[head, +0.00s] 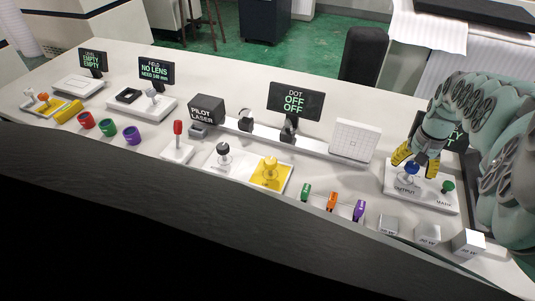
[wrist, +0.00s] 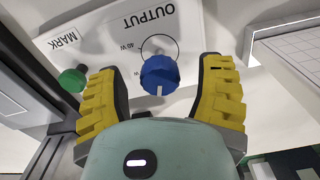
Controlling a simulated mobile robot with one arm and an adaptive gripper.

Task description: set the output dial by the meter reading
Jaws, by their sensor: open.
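The blue output dial (head: 411,168) stands on a white panel (head: 432,199) at the right of the bench. In the wrist view the dial (wrist: 160,76) shows a white line pointing toward the picture's bottom, with an upside-down OUTPUT label and a 40 W mark near it. My gripper (head: 416,161) is open, its yellow fingers on either side of the dial with gaps visible in the wrist view (wrist: 159,92). A green MARK knob (head: 448,186) sits beside the dial. A dark display (head: 455,136) behind my gripper is mostly hidden; only letters like "TY" show.
Other displays read DOT OFF OFF (head: 295,101), NO LENS (head: 156,73) and EMPTY EMPTY (head: 93,62). A white grid plate (head: 354,141) stands left of the panel. Silver blocks (head: 428,235) and coloured clips (head: 332,201) lie along the front edge.

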